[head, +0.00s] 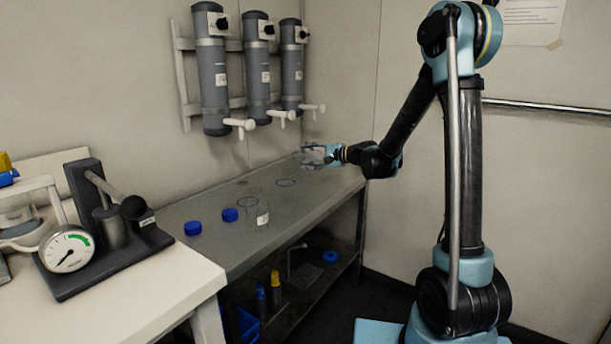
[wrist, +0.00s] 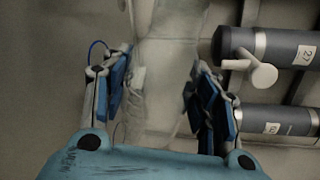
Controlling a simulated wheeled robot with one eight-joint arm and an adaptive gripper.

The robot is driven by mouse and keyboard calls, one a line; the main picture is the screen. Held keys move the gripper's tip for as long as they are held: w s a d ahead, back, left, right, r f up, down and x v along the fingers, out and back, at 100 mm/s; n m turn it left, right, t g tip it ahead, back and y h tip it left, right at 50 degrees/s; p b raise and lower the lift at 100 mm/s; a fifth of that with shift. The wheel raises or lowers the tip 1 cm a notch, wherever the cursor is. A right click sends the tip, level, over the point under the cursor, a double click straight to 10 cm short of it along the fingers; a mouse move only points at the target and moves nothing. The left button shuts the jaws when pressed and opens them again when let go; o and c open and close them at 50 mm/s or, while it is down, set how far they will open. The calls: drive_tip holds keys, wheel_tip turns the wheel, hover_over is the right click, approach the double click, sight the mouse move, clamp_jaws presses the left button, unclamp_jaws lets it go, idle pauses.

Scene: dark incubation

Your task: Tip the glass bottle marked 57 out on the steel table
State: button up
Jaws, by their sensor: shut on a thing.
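My gripper (head: 325,155) is at the far end of the steel table (head: 300,214), above its top. It is shut on a clear glass bottle (head: 312,154). In the wrist view this bottle shows faintly between the two blue-padded fingers (wrist: 160,100). Its number cannot be read, and its tilt and contents cannot be told. A second clear glass bottle (head: 257,209) with a white label stands upright on the near part of the table; its number is too small to read.
Two blue caps (head: 193,228) (head: 230,215) lie near the standing bottle. Dark rings (head: 286,183) mark the tabletop. Several grey dispensers (head: 212,80) with white taps hang on the wall behind. A white bench (head: 150,285) with a gauge (head: 66,249) is at left. Small bottles (head: 275,284) stand underneath.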

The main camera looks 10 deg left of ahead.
sight(311, 163)
drive_tip(key=shift+f, duration=0.1)
drive_tip(key=f+m, duration=0.1)
drive_tip(key=f+m+g, duration=0.1)
drive_tip(key=m, duration=0.1)
drive_tip(key=shift+s+a+f+y, duration=0.15)
drive_tip(key=shift+s+f+y, duration=0.15)
drive_tip(key=shift+s+y, duration=0.1)
drive_tip(key=shift+m, duration=0.3)
drive_tip(key=m, duration=0.1)
drive_tip(key=s+f+m, duration=0.1)
drive_tip(key=f+m, duration=0.1)
drive_tip(key=shift+s+a+f+g+y, duration=0.1)
drive_tip(key=shift+s+a+g+y, duration=0.1)
drive_tip(key=shift+a+g+y, duration=0.15)
drive_tip(key=s+m, duration=0.1)
drive_tip(key=m, duration=0.1)
drive_tip(key=s+f+m, duration=0.1)
drive_tip(key=shift+a+f+m+y, duration=0.2)
drive_tip(key=shift+a+m+y, duration=0.15)
drive_tip(key=shift+m, duration=0.05)
